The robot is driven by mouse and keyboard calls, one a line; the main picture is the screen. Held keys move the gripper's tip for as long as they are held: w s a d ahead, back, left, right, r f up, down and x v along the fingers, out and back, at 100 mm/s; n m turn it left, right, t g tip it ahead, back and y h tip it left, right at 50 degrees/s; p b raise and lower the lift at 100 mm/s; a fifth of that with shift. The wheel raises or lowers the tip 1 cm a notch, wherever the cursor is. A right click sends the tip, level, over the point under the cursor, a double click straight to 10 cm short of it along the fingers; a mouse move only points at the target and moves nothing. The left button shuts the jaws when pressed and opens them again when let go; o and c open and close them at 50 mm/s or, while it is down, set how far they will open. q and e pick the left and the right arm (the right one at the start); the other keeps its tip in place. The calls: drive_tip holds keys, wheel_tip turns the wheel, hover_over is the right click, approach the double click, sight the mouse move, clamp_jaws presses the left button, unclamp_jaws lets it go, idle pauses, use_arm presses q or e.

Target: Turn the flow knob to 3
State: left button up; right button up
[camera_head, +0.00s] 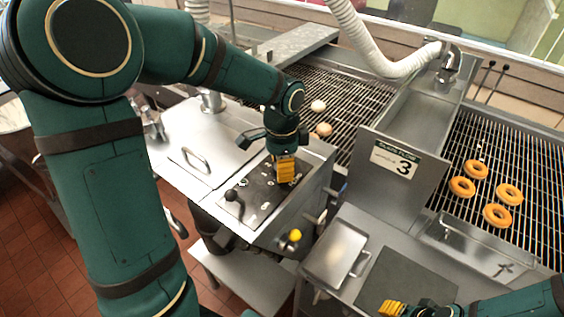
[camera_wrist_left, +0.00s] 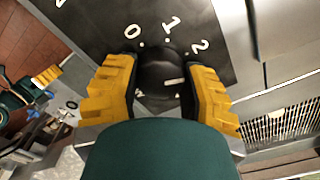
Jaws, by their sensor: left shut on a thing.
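The flow knob (camera_wrist_left: 160,72) is black and round and sits on a dark panel (camera_wrist_left: 100,22) with white numerals 0, 1 and 2 along its far side. A white mark shows on or beside the knob; I cannot tell which number it points to. My left gripper (camera_wrist_left: 163,88) has its yellow fingers on both sides of the knob, shut on it. In the head view the left gripper (camera_head: 286,170) points down onto the dark panel (camera_head: 262,186) and hides the knob. My right gripper (camera_head: 392,308) is low at the bottom edge, partly cut off, away from the knob.
A black ball-ended lever (camera_head: 232,195) stands left of the gripper. A yellow knob (camera_head: 295,235) is on the front. A steel housing with a "3" sign (camera_head: 396,160) stands to the right. Doughnuts (camera_head: 476,169) lie on the wire conveyor beyond it.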

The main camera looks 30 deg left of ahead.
use_arm(q)
drive_tip(key=m+p, duration=0.1)
drive_tip(key=m, duration=0.3)
drive_tip(key=shift+s+m, duration=0.1)
drive_tip(key=shift+m, duration=0.3)
drive_tip(key=shift+f+p, duration=0.1)
drive_tip(key=shift+p, duration=0.2)
drive_tip(key=o, duration=1.3)
drive_tip(key=shift+c, duration=0.2)
wheel_tip(320, 180, up, 12)
